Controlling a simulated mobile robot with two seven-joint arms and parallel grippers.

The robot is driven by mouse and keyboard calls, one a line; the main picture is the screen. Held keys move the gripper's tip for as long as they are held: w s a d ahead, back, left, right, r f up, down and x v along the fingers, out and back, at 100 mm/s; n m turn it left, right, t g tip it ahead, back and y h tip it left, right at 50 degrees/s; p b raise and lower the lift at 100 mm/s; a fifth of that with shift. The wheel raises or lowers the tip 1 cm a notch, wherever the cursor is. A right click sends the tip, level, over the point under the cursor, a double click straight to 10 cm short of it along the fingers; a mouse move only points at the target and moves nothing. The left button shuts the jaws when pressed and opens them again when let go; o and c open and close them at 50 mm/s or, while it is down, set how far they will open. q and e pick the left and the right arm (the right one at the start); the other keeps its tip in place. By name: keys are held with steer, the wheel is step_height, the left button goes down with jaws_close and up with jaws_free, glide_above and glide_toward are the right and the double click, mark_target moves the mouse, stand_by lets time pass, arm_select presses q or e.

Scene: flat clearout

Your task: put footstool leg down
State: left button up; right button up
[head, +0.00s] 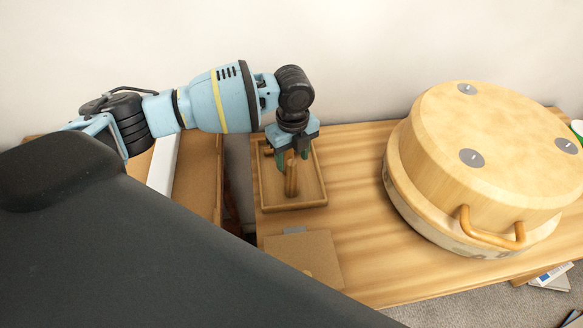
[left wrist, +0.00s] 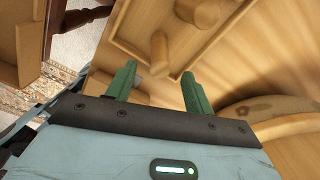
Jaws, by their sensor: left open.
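A wooden tray (head: 322,182) with a low rim sits at the left end of the wooden table. A wooden footstool leg (head: 291,180) is in the tray, below my left gripper (head: 292,155). In the left wrist view two rounded wooden pieces show in the tray (left wrist: 128,45): one leg (left wrist: 159,50) and another, larger in view, at the top edge (left wrist: 200,12). The green fingers of my left gripper (left wrist: 158,86) are apart with nothing between them. Whether a finger touches a leg is unclear. My right gripper is not in view.
A round, upturned wooden footstool (head: 500,135) with grey metal plates and a curved handle fills the table's right. A flat cardboard box (head: 305,258) lies in front of the tray. An open carton (head: 197,185) stands left, across a gap. The table's middle (head: 355,190) is clear.

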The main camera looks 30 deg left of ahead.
arm_select(q)
steer(key=shift+r, duration=2.4)
steer(key=shift+s+d+f, duration=0.1)
steer(key=shift+d, duration=0.05)
